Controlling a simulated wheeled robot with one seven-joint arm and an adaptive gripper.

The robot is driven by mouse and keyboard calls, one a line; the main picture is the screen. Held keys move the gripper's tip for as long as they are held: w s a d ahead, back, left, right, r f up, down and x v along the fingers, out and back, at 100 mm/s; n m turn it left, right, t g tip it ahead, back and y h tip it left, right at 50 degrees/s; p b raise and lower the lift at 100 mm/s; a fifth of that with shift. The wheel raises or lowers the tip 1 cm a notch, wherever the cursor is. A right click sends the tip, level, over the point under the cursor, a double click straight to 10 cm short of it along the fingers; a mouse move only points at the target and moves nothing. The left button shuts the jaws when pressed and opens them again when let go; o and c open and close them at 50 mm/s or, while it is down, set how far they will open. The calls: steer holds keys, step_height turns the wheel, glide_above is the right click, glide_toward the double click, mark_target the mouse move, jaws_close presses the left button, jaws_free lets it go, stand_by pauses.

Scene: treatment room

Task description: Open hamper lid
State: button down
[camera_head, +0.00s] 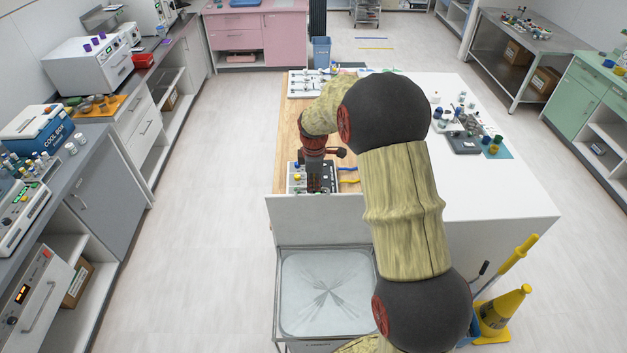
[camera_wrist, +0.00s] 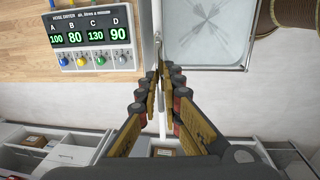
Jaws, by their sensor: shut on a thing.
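The hamper (camera_head: 277,320) stands at the lower middle of the head view, its square top open and a pale grey interior showing. Its white lid (camera_head: 318,222) stands about upright along the far edge, beside the table. In the wrist view the lid (camera_wrist: 161,118) is nearly edge-on, a thin pale strip between the fingers, with the hamper (camera_wrist: 181,64) to its right. My gripper (camera_head: 314,188) is at the lid's top edge, partly hidden by my arm in the head view. In the wrist view my gripper (camera_wrist: 165,75) is shut on the lid.
A table with a wooden strip (camera_head: 284,130) and a white top (camera_head: 500,195) lies just beyond the lid. A yellow cone (camera_head: 502,312) stands right of the hamper. The floor to the left is clear.

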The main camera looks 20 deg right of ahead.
steer(key=shift+f, duration=0.1)
steer(key=c, duration=2)
jaws_free()
steer(key=shift+o, duration=0.2)
step_height(320, 180, up, 12)
steer(key=s, duration=0.1)
steer(key=shift+a, duration=0.25)
steer(key=shift+s, duration=0.1)
